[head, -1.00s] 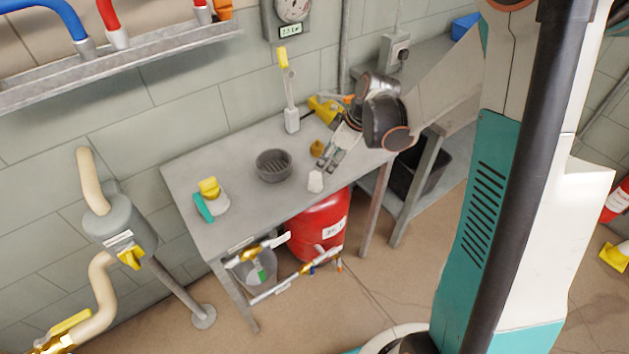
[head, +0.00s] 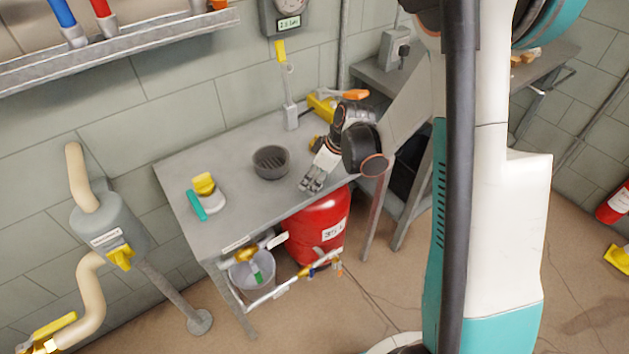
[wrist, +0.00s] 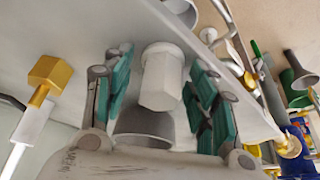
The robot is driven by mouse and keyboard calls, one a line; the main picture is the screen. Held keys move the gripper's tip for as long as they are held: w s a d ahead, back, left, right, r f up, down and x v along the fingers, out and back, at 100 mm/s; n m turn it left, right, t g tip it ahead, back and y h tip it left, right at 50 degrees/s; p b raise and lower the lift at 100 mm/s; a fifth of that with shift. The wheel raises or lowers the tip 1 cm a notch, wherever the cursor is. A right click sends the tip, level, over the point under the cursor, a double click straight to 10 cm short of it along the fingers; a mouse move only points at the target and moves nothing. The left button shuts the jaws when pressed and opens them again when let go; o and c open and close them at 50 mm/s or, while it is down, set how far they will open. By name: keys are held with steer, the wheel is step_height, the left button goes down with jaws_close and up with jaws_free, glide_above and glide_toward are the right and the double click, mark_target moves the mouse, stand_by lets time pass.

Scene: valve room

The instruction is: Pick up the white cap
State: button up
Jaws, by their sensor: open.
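The white cap (wrist: 161,78) is a pale piece with a hexagonal body and a wider round rim. In the wrist view it sits between the two teal-padded fingers of my gripper (wrist: 159,72). Gaps show on both sides of it, so the fingers are open and not pressed on it. In the head view my gripper (head: 312,182) is low over the front right part of the grey table (head: 232,215). The cap is hidden there behind the fingers.
A dark grey round bowl (head: 271,162) stands left of my gripper on the table. A white piece with yellow and teal parts (head: 207,194) is further left. A yellow-tipped upright tool (head: 290,115) stands at the back. A red tank (head: 318,228) is under the table.

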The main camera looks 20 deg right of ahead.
steer(key=shift+r, duration=0.1)
steer(key=c, duration=1)
